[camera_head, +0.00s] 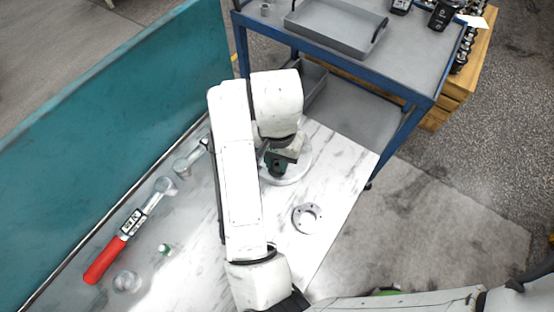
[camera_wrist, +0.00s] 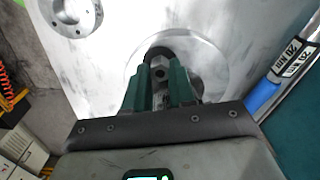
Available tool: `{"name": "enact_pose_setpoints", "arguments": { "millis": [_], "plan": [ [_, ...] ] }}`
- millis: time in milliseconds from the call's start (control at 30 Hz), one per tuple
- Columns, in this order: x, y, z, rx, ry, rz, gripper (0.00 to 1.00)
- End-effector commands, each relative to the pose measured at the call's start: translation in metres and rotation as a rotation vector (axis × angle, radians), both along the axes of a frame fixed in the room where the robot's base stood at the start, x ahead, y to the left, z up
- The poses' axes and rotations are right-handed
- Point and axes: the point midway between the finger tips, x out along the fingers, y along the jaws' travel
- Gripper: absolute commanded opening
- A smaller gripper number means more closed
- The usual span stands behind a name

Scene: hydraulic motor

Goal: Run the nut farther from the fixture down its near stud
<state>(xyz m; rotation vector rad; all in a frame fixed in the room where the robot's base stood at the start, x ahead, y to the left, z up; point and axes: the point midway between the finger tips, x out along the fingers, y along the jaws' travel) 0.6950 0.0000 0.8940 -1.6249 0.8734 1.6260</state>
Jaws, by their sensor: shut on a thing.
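My gripper (camera_head: 277,163) is over the round metal fixture (camera_head: 300,174) on the bench, pointing down. In the wrist view its two green fingers (camera_wrist: 162,85) are closed around a small grey hex nut (camera_wrist: 161,73) with a dark hole. The round fixture plate (camera_wrist: 216,60) lies around and below the fingers. The stud under the nut is hidden by the fingers and nut, so I cannot tell how far down the nut sits. No second nut can be made out clearly.
A loose flanged ring (camera_head: 307,218) lies right of my arm. A red-handled wrench (camera_head: 105,260), a small green-marked part (camera_head: 165,249) and a clear round piece (camera_head: 127,282) lie at left. A teal wall (camera_head: 110,120) borders the bench. A blue cart (camera_head: 410,60) stands behind.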

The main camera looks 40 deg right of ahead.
Motion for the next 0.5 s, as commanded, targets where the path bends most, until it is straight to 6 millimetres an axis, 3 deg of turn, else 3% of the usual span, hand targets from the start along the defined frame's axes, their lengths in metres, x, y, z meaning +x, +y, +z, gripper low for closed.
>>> {"name": "enact_pose_setpoints", "arguments": {
  "millis": [200,500],
  "plan": [
    [0.0001,-0.0002,-0.0023,0.0,-0.001,-0.173,0.0],
    [-0.0002,-0.0006,-0.0007,-0.001,0.0,-0.2,0.0]
  ]
}}
